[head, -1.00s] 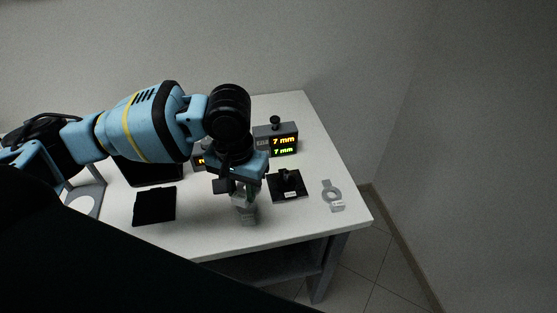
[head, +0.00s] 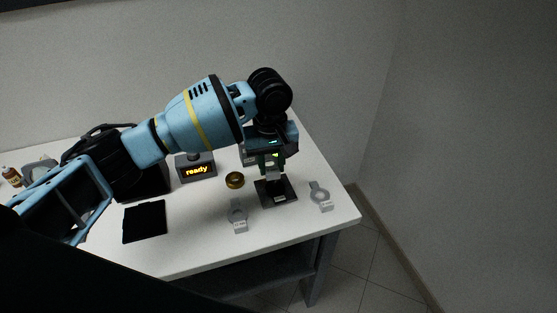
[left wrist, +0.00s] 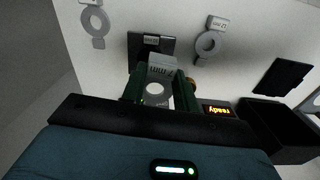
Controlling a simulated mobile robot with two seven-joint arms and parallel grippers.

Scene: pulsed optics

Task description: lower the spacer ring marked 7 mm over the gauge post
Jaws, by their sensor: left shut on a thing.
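My left gripper (head: 270,168) is shut on a grey spacer ring (left wrist: 155,92) with a flat tag (left wrist: 162,67); I cannot read the tag's number for sure. In the head view the fingers hide most of this ring, which is above a black square base (head: 286,196). The base also shows in the left wrist view (left wrist: 140,44), just beyond the held ring. The gauge post is hidden behind the gripper and ring, so I cannot tell whether the ring is around it or above it. My right gripper is not in view.
Grey tagged rings lie left (head: 238,212) and right (head: 320,194) of the base. A brass ring (head: 234,180) lies behind left. One display (head: 197,169) reads "ready"; another (head: 247,156) is mostly hidden. A black pad (head: 145,221) lies left. The front table strip is clear.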

